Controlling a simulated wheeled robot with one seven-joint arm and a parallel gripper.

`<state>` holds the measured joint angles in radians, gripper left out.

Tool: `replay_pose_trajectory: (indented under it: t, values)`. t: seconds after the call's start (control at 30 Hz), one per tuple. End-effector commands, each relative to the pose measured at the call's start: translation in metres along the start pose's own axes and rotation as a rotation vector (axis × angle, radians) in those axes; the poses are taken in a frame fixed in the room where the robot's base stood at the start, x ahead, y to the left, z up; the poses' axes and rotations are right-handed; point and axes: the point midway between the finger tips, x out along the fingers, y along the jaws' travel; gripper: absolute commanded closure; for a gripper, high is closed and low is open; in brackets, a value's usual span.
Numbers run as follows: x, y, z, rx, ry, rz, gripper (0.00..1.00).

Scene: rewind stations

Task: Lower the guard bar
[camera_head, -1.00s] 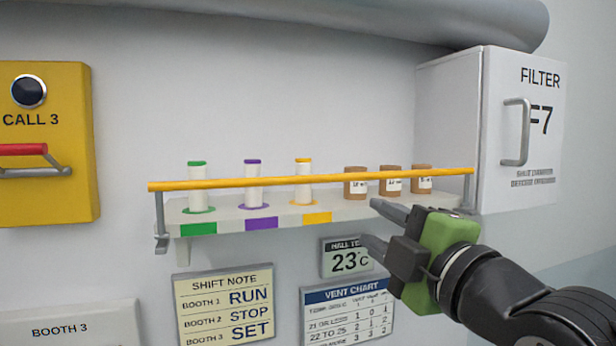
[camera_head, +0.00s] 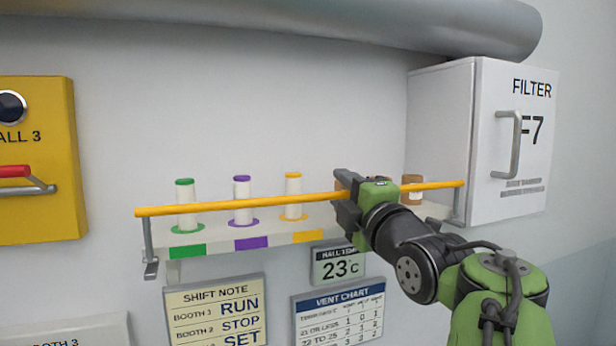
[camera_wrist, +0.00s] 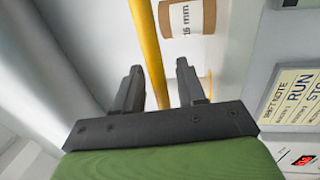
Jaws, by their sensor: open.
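The yellow guard bar (camera_head: 240,205) runs across the front of a white shelf (camera_head: 222,237), held on grey end arms. It stands raised, in front of the bottles and jars. My gripper (camera_head: 342,200) is at the bar, right of its middle. In the wrist view the bar (camera_wrist: 148,50) passes between the two open fingers of my gripper (camera_wrist: 158,85). I cannot tell whether the fingers touch it. A brown jar (camera_wrist: 187,17) shows just beyond the bar. My gripper and arm hide part of the bar and some jars in the head view.
White bottles with green (camera_head: 185,205), purple (camera_head: 243,200) and yellow caps (camera_head: 292,195) stand on the shelf. A filter cabinet (camera_head: 510,140) is at the right, a pipe (camera_head: 300,25) above. Signs hang below. A yellow call box (camera_head: 40,130) is at the left.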

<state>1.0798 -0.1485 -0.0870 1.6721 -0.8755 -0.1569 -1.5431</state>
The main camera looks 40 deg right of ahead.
Motion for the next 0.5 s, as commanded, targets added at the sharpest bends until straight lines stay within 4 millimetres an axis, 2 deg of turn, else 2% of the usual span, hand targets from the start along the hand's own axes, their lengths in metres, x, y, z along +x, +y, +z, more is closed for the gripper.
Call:
replay_pose_trajectory:
  t: [0.1,0.33,0.5]
  values:
    - [0.0078,0.0009,-0.0003,0.0,0.0,0.001,0.6]
    - [0.0079,-0.0008,-0.0002,0.0,0.0,0.0,0.61]
    - [0.0077,-0.0009,-0.0002,0.0,0.0,0.0,0.87]
